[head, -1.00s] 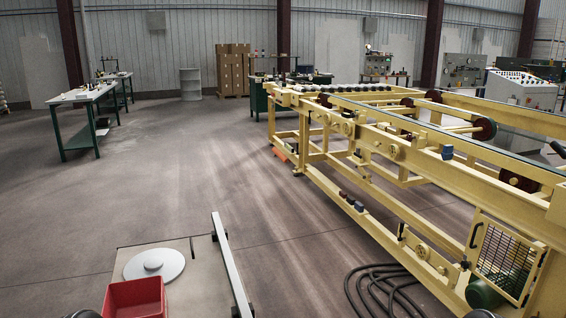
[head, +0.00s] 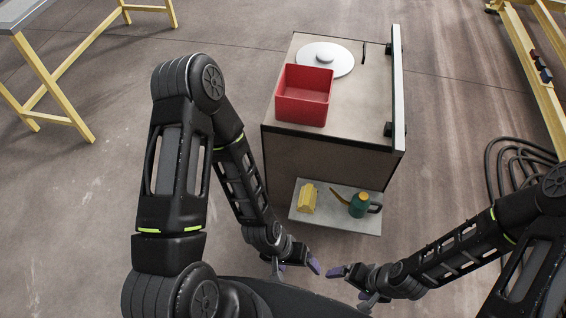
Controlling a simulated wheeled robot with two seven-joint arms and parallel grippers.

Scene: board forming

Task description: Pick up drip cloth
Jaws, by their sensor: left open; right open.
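A small folded yellow thing (head: 308,199), which looks like the drip cloth, lies on the left part of a low grey shelf (head: 330,224) at the front of a cabinet. My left gripper (head: 298,267) is open and empty, nearer to me than the shelf and just below the cloth in the picture. My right gripper (head: 350,283) is open and empty, right of the left one. Both grippers are apart from the cloth.
A green oil can (head: 359,205) with a yellow spout stands right of the cloth. A red bin (head: 304,95) and a white round lid (head: 325,59) are on the cabinet top (head: 354,100). A metal bar (head: 397,90) runs along its right edge. Black hose (head: 505,165) lies at right.

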